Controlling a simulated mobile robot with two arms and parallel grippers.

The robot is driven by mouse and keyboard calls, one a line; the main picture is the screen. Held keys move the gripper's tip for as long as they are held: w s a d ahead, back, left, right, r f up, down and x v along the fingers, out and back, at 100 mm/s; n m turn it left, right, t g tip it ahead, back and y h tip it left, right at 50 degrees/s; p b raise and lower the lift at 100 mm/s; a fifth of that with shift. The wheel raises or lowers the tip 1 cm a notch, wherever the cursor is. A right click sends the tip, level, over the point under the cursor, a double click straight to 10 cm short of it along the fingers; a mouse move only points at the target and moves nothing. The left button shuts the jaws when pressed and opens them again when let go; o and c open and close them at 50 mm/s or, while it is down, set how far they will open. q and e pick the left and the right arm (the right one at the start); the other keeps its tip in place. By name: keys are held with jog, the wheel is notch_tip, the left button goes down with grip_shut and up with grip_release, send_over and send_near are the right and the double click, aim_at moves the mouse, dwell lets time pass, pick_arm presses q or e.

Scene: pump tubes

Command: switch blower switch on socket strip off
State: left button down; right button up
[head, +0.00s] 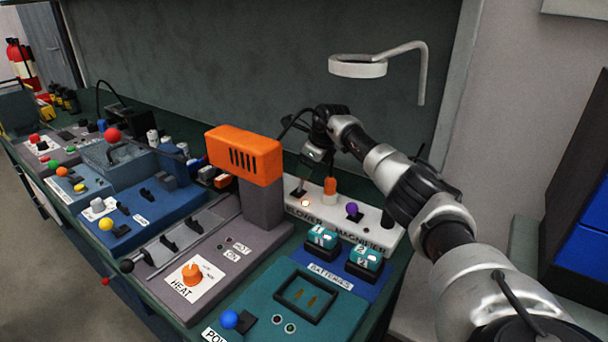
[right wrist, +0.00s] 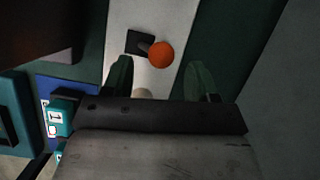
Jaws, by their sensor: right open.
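The white socket strip (head: 375,235) lies at the back of the bench, with BLOWER and MAGNIFIER lettering on its front. The right wrist view shows an orange ball-topped switch lever (right wrist: 160,54) on a black plate, on the white strip (right wrist: 165,20). My right gripper (head: 313,158) is above the strip's left end. My left gripper is not in view.
A purple knob (head: 351,209) and an orange-topped piece (head: 330,186) stand on the strip. The orange blower housing (head: 243,154) stands close left of my gripper. Teal batteries (head: 364,257) sit in front. A white ring magnifier (head: 357,67) hangs above.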

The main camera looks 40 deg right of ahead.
jog(key=shift+x, duration=2.15)
